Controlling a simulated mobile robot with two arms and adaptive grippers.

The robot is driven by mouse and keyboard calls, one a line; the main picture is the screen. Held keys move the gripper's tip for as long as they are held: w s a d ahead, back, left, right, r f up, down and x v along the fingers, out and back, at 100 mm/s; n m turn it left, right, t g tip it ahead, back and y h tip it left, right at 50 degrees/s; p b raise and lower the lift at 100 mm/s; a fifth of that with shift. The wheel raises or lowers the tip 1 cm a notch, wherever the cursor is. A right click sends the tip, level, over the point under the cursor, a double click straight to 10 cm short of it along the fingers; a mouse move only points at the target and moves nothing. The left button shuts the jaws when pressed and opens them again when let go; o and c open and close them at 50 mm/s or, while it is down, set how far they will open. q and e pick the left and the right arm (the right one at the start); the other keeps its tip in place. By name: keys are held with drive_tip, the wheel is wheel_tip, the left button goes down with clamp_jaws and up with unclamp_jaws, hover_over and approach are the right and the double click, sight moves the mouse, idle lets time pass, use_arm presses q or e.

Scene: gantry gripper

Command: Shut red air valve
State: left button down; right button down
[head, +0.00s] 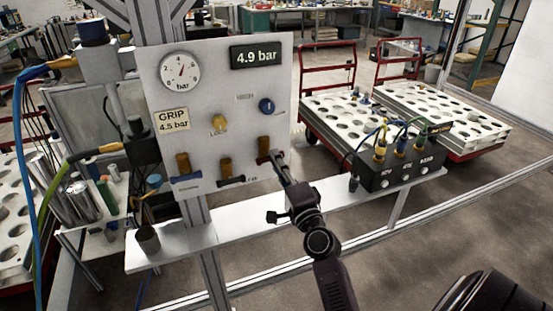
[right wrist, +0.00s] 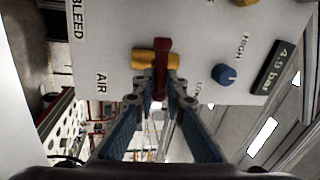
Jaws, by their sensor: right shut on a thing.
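The red air valve (right wrist: 162,48) is on the grey panel (head: 222,60), near its lower right corner in the head view. Its red lever lies across its brass body (right wrist: 143,58) in the right wrist view, beside the label AIR. My right gripper (right wrist: 160,92) is shut on the lower end of this lever. In the head view the right gripper (head: 280,160) reaches the panel from below right and hides part of the valve. My left gripper is not in view.
A shelf (head: 290,212) with a black connector box (head: 400,168) lies below.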

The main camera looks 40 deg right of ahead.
drive_tip(key=shift+f+m, duration=0.15)
drive_tip(key=shift+m, duration=0.55)
drive_tip(key=shift+h, duration=0.3)
drive_tip(key=c, duration=2)
unclamp_jaws()
drive_tip(key=shift+o, duration=0.2)
drive_tip(key=shift+s, duration=0.1)
drive_tip(key=v, duration=1.2)
